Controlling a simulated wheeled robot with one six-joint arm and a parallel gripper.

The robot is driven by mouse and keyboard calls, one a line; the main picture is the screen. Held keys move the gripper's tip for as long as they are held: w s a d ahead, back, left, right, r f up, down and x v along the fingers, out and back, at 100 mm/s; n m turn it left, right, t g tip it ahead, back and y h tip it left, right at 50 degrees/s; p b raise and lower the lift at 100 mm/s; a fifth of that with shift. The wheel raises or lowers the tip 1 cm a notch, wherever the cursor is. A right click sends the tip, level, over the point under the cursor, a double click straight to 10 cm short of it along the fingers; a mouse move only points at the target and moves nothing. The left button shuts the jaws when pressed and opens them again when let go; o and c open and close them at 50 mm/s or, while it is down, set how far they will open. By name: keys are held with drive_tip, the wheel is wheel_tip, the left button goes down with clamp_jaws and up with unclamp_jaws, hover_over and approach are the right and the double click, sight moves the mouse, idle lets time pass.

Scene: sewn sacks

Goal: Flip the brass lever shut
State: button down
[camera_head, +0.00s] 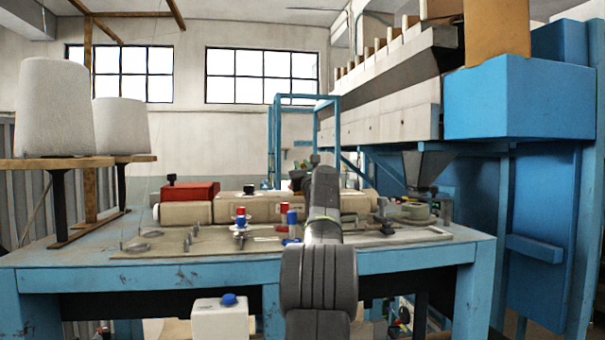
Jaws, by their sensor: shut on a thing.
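My dark grey arm rises from the bottom centre of the head view and reaches over the blue worktable (415,257). Its forward end covers the middle of the table. I do not see the jaws or anything between them; they are hidden behind the arm. I cannot make out a brass lever. Small dark parts (298,181) show just left of the arm's upper end, too small and too covered to name.
Red-and-blue knobs (240,219) and short metal posts stand on the table left of my arm. A red box (190,191) lies behind them. White thread cones (54,108) stand at left. A blue machine (520,100) overhangs the right side. A white box (219,321) is low in front.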

drive_tip(key=shift+f+b, duration=0.2)
drive_tip(key=shift+b, duration=0.4)
drive_tip(key=shift+r+t, duration=0.15)
drive_tip(key=shift+t, duration=0.15)
drive_tip(key=shift+y, duration=0.3)
drive_tip(key=c, duration=1.3)
unclamp_jaws()
drive_tip(key=shift+c, duration=0.2)
drive_tip(key=shift+s+d+f+b, duration=0.15)
drive_tip(key=shift+s+f+b, duration=0.25)
drive_tip(key=shift+b, duration=0.2)
drive_tip(key=s+d+b, duration=0.2)
drive_tip(key=s+b, duration=0.1)
drive_tip(key=s, duration=0.4)
drive_tip(key=s+d+f+b, duration=0.1)
drive_tip(key=s+b, duration=0.3)
drive_tip(key=s, duration=0.4)
drive_tip(key=shift+d+f, duration=0.25)
drive_tip(key=shift+d, duration=0.3)
